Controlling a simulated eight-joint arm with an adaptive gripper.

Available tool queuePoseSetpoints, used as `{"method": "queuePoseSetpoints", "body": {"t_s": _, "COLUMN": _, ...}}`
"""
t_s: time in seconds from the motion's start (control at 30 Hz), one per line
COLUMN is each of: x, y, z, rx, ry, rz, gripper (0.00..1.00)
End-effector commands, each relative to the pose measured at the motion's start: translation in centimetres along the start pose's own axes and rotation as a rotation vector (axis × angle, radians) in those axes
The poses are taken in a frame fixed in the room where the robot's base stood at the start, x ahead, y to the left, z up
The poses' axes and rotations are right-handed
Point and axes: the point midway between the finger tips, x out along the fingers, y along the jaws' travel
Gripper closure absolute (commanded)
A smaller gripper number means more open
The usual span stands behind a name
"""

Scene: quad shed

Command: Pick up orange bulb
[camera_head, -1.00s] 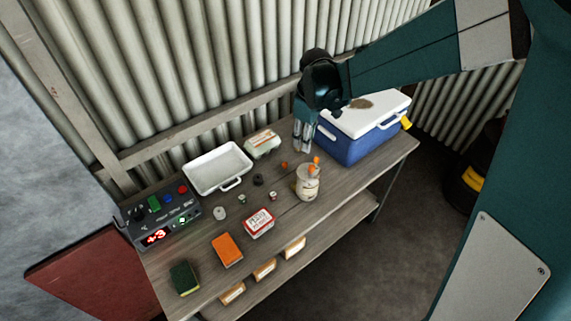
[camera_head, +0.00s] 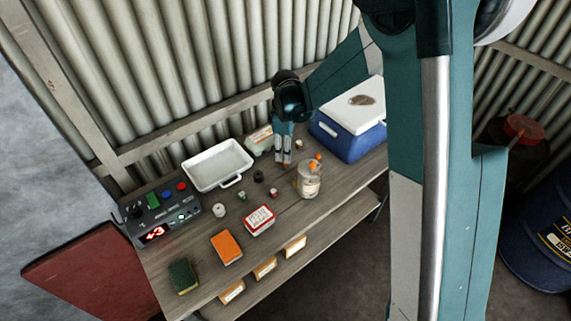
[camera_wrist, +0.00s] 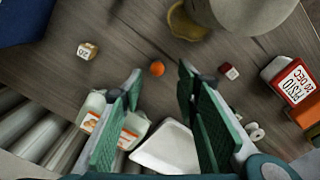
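A small round orange bulb (camera_wrist: 157,68) rests on the wooden tabletop. In the wrist view it shows between the lines of my two fingertips, a little beyond them. My gripper (camera_wrist: 160,70) is open, with a clear gap between its green pads and nothing held. In the head view my gripper (camera_head: 283,162) points down over the bench, behind and left of a pale can (camera_head: 309,183) with orange pieces at its top. The bulb's spot on the table is hidden behind my fingers in that view.
A blue cooler (camera_head: 350,137) stands right of my gripper. A small cube (camera_head: 299,144) lies behind it. Dark small pieces (camera_head: 258,176) lie between.

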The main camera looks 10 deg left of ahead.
Motion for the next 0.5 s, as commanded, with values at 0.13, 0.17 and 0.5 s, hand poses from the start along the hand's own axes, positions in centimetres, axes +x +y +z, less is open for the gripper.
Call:
{"method": "queuePoseSetpoints", "body": {"t_s": 0.13, "x": 0.0, "y": 0.0, "z": 0.0, "rx": 0.001, "ry": 0.0, "rz": 0.0, "gripper": 0.68}}
{"method": "queuePoseSetpoints", "body": {"t_s": 0.17, "x": 0.1, "y": 0.0, "z": 0.0, "rx": 0.001, "ry": 0.0, "rz": 0.0, "gripper": 0.68}}
{"method": "queuePoseSetpoints", "body": {"t_s": 0.5, "x": 2.3, "y": 0.1, "z": 0.0, "rx": 0.001, "ry": 0.0, "rz": 0.0, "gripper": 0.68}}
